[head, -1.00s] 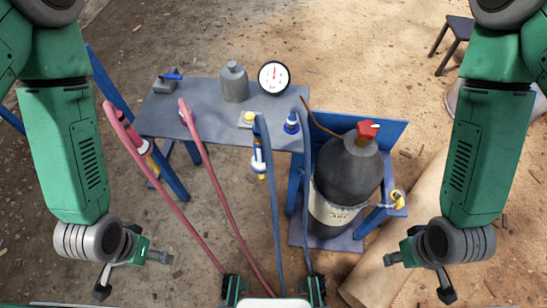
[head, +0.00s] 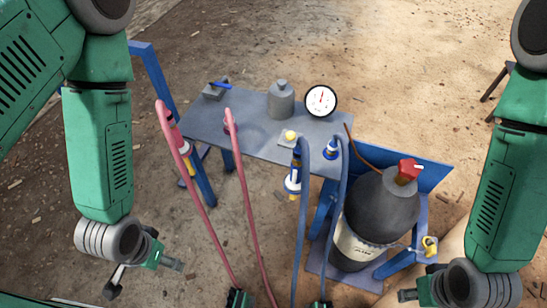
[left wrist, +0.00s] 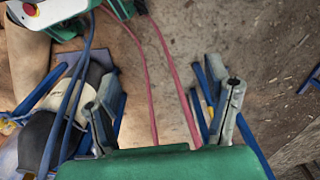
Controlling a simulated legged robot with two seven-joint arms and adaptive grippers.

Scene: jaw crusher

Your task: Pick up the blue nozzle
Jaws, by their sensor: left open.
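The blue nozzle (head: 293,182), with white and yellow parts, hangs at the front edge of the grey table on a blue hose. A second blue hose ends in a blue and white fitting (head: 330,149) on the table's right part. My left gripper (head: 146,279) is open and empty, low on the left, well apart from the nozzle. Its two spread fingers show in the left wrist view (left wrist: 166,98) with nothing between them. My right gripper (head: 408,296) is at the bottom right, partly cut off by the frame edge, so its opening is unclear.
The grey table (head: 250,137) bears a gauge (head: 321,100), a grey bottle (head: 281,101) and a yellow button (head: 290,135). Red hoses (head: 245,195) hang left of the blue ones. A dark gas cylinder (head: 381,215) with a red knob stands right.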

